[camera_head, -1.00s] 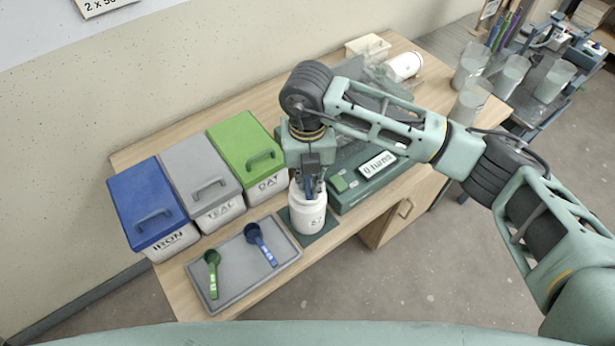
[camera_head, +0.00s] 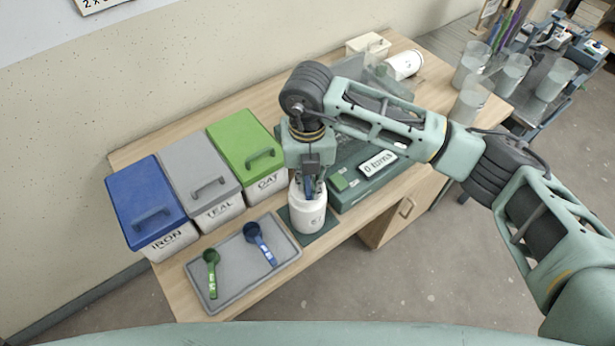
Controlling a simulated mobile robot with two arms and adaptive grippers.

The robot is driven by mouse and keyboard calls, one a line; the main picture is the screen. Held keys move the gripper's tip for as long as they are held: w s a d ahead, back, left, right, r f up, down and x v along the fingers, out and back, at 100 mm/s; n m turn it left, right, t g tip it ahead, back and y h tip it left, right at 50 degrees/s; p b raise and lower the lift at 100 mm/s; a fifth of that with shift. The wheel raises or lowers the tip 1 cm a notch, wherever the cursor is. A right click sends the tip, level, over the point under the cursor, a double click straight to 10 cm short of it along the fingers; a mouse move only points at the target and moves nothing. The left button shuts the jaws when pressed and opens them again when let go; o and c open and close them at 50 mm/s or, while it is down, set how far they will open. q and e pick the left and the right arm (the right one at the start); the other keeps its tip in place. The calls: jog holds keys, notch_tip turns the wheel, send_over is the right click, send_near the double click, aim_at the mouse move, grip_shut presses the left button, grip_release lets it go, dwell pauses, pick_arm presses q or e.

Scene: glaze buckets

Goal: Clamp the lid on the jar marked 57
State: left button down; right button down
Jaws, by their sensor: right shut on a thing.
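The white jar marked 57 (camera_head: 309,218) stands upright on a dark green mat (camera_head: 327,236) near the front edge of the bench. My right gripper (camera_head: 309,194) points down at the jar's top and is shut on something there. The gripper covers much of the top, so I cannot tell how the lid or its clamp sits. My left gripper is not in view.
A grey tray (camera_head: 204,284) with a green scoop (camera_head: 211,265) and a blue scoop (camera_head: 258,240) lies left of the jar. Blue (camera_head: 148,200), grey (camera_head: 200,172) and green (camera_head: 243,143) lidded bins stand behind. A green device (camera_head: 350,190) reading "0 turns" is close right.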

jog(key=shift+f, duration=0.1)
jog(key=shift+m, duration=0.5)
jog(key=m, duration=0.3)
jog(key=m, duration=0.4)
jog(key=shift+f, duration=0.1)
jog(key=shift+m, duration=0.3)
jog(key=shift+m+p, duration=0.6)
jog(key=shift+m, duration=1.3)
